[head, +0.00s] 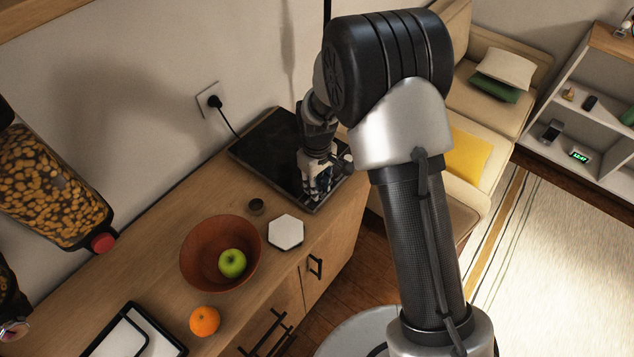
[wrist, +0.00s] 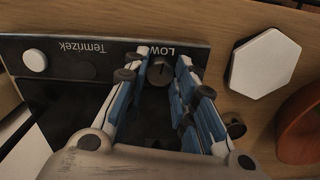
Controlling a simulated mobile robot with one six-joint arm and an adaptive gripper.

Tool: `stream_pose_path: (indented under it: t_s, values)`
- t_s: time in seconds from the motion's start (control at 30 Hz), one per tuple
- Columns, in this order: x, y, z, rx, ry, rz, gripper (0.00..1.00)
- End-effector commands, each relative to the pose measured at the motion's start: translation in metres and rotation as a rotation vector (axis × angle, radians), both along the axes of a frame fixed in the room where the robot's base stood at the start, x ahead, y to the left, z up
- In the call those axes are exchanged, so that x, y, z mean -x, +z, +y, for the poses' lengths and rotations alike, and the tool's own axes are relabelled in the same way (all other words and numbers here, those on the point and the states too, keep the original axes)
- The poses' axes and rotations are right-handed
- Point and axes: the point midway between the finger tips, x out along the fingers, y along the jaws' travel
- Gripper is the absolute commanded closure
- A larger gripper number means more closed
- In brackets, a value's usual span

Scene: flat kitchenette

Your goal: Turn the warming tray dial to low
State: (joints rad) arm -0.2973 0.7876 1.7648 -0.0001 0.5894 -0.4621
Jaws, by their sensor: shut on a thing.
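The black warming tray (head: 262,150) lies on the wooden counter against the wall. In the wrist view its front panel (wrist: 75,62) shows upside-down lettering, "Temrizek" and "LOW". The dark round dial (wrist: 160,72) sits beside the "LOW" mark. My gripper (wrist: 158,70) points down at the panel, with its blue-and-white fingers on either side of the dial, shut on it. In the head view my gripper (head: 318,192) is over the tray's front right part, and the dial is hidden. I cannot tell exactly where the dial points.
A white round knob (wrist: 35,60) is at the panel's other end. A white hexagonal piece (head: 286,231), a small dark cup (head: 256,206) and a terracotta bowl (head: 205,262) with a green apple (head: 232,263) stand nearby. An orange (head: 204,321) lies farther off. A plug (head: 214,101) feeds a cord toward the tray.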

Motion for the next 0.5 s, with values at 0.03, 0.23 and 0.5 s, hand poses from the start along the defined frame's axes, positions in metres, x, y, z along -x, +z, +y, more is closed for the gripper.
stream_pose_path:
  t_s: [0.03,0.23,0.5]
  values:
    - [-0.0003,0.0006,0.0001,-0.001,0.028,-0.001,0.99]
    - [-0.0004,0.0005,0.0001,-0.001,0.115,-0.001,0.99]
    - [-0.0004,0.0003,0.0001,0.0,0.161,-0.001,0.99]
